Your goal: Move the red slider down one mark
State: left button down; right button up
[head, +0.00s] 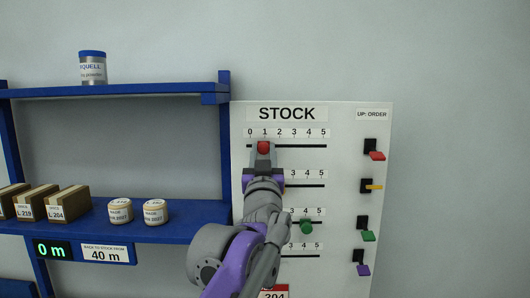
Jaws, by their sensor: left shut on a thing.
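The red slider (263,146) sits on the top track of the white STOCK board (340,103), at about the 1 mark of a scale from 0 to 5. My left gripper (263,150) reaches up from below and is shut on the red slider. Its fingers cover part of the knob and the track (305,146) there. The track runs bare to the right of the gripper. My right gripper is not in view.
My left arm hides the left parts of the lower tracks. A green slider (306,227) sits near mark 4. Coloured flip levers (376,156) line the board's right side. A blue shelf (180,233) with boxes (68,203) and tubs (155,212) stands left.

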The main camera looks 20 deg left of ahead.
pick_arm(q)
jog(key=c, duration=0.6)
grip_release()
jog(key=shift+w+d, duration=0.15)
jog(key=shift+d, duration=0.15)
jog(key=shift+o, duration=0.3)
jog(key=shift+a, duration=0.25)
jog(key=shift+s+d+f, duration=0.2)
jog(key=shift+s+d, duration=0.05)
jog(key=shift+s, duration=0.1)
jog(key=b+v, duration=0.2)
jog(key=v, duration=0.8)
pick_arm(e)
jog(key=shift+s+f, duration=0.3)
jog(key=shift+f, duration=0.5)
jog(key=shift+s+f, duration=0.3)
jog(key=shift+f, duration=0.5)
pick_arm(q)
jog(key=shift+s+a, duration=0.1)
jog(key=shift+s, duration=0.05)
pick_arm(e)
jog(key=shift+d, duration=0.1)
